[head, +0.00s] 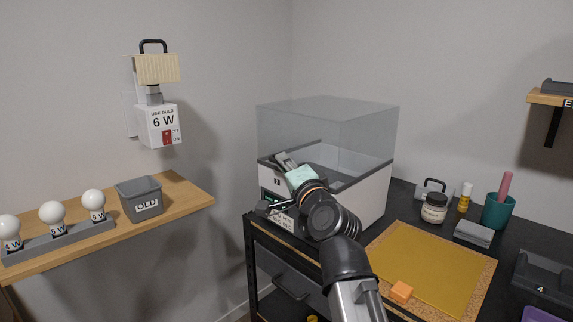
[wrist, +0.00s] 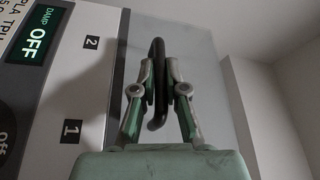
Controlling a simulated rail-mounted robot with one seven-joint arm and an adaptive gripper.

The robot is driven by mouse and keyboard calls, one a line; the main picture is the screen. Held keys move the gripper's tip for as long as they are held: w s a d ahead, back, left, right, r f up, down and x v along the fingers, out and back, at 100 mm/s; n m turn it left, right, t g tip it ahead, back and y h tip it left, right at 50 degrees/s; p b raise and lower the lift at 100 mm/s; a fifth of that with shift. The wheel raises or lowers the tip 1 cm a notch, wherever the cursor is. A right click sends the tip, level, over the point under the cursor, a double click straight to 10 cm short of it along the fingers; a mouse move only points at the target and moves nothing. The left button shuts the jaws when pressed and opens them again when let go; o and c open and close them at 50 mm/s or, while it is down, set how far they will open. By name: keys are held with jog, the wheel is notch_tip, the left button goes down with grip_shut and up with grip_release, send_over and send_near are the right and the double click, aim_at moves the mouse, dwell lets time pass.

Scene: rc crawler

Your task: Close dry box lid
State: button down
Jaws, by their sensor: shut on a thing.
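The dry box (head: 372,194) is a white box with a dark rim and a clear lid (head: 345,118), standing on the black bench at centre. The lid appears to sit down on the box rim; a small gap could not be told. My gripper (head: 283,159) is at the front of the box, level with the rim. In the wrist view, my gripper (wrist: 158,75) is shut on the black lid handle (wrist: 158,48), one finger on each side. The box front (wrist: 70,85) shows a "DAMP OFF" display and labels 1 and 2. My arm hides part of the box front in the head view.
A cork-edged yellow mat (head: 430,265) with an orange block (head: 401,291) lies right of my arm. A jar (head: 434,208), a teal cup (head: 498,211) and a grey block (head: 473,234) stand behind it. A wooden shelf (head: 185,200) with bulbs and a grey bin (head: 139,198) is at left.

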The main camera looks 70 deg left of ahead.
jog(key=shift+s+d+f, duration=0.1)
jog(key=shift+f, duration=0.2)
jog(key=c, duration=1.5)
grip_release()
jog(key=d, duration=0.4)
jog(key=d+f, duration=0.1)
jog(key=d, duration=0.6)
jog(key=shift+d+f, duration=0.25)
jog(key=shift+d, duration=0.15)
